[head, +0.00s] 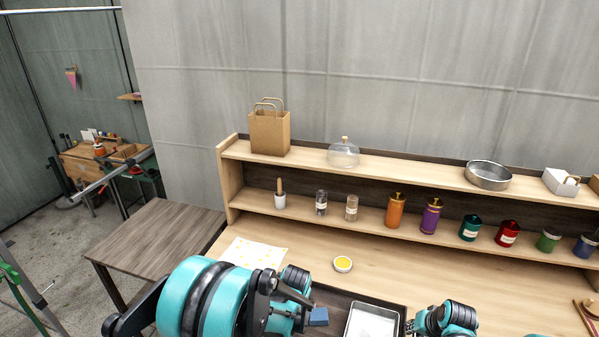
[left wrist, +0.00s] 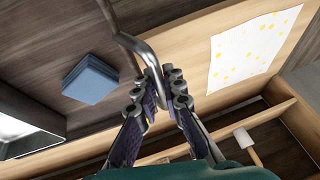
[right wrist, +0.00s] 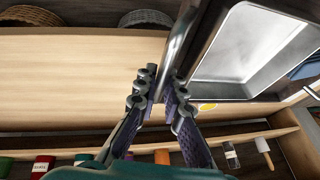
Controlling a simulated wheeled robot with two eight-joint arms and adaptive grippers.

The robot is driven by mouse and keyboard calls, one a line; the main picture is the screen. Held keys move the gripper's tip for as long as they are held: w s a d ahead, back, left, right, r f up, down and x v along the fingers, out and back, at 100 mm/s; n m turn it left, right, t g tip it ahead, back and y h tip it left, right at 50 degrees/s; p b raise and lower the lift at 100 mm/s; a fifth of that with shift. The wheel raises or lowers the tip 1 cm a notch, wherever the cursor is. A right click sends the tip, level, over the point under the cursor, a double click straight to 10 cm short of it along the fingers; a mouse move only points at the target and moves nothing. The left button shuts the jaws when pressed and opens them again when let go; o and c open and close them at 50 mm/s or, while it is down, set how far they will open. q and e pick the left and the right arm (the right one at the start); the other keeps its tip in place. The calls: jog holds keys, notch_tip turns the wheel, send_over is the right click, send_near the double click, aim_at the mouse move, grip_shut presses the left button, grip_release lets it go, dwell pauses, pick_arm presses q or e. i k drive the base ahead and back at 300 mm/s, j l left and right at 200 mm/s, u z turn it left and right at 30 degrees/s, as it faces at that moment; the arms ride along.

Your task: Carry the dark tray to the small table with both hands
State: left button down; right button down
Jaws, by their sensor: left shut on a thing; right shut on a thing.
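The dark tray (head: 338,302) is at the bottom of the head view, by the pale counter; whether it touches it I cannot tell. It carries a metal pan (head: 373,321) and a blue folded stack (head: 318,317). My left gripper (left wrist: 161,92) is shut on a metal tray handle (left wrist: 139,47) in the left wrist view. My right gripper (right wrist: 160,92) is shut on the other metal handle (right wrist: 179,45) in the right wrist view. The small table (head: 158,236), with a dark wooden top, stands left of the counter, its visible top bare.
The counter (head: 480,275) holds a yellow-filled bowl (head: 343,264) and a spotted sheet (head: 254,254). Behind is a shelf (head: 400,167) with jars, canisters, a paper bag (head: 270,132) and a glass dome (head: 343,154). Open floor (head: 60,262) lies left of the small table.

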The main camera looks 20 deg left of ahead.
aim_at(162, 233)
jog(key=i+j, duration=0.1)
jog(key=j, duration=1.8)
jog(key=i+j, duration=0.1)
jog(key=j, duration=0.4)
jog(key=i+j, duration=0.1)
jog(key=j, duration=0.35)
jog(key=i+j, duration=0.1)
jog(key=j, duration=0.4)
jog(key=i+j+u, duration=0.1)
jog(key=j, duration=0.4)
jog(key=i+j, duration=0.25)
jog(key=j, duration=0.2)
jog(key=i+j, duration=0.25)
jog(key=j, duration=0.15)
